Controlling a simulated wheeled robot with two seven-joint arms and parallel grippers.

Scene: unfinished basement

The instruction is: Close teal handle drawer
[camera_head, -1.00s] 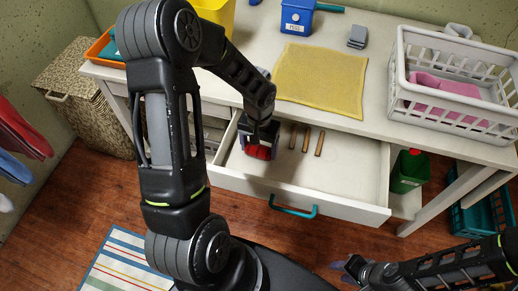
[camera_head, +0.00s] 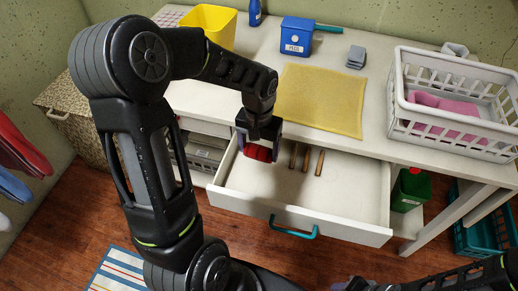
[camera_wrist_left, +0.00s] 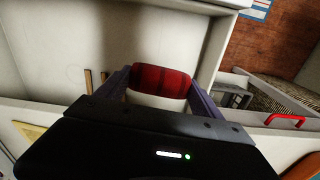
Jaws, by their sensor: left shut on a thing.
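The drawer (camera_head: 345,205) with the teal handle (camera_head: 293,228) stands pulled out under the white table. Three short wooden sticks (camera_head: 306,160) lie in it near the back. My left gripper (camera_head: 258,143) is over the back left part of the drawer. It is shut on a red thing (camera_head: 257,153), which also shows in the left wrist view (camera_wrist_left: 160,80), with dark stripes and a pale part below. I cannot tell whether the red thing touches the drawer. My right arm shows at the bottom right, its gripper cut off by the frame edge.
The tabletop (camera_head: 365,145) holds a yellow cloth (camera_head: 322,100), a blue box (camera_head: 297,36), a yellow bin (camera_head: 210,25) and a white basket (camera_head: 450,140) with something pink. A green canister (camera_head: 409,189) stands right of the drawer. In the left wrist view a red handle (camera_wrist_left: 285,119) shows.

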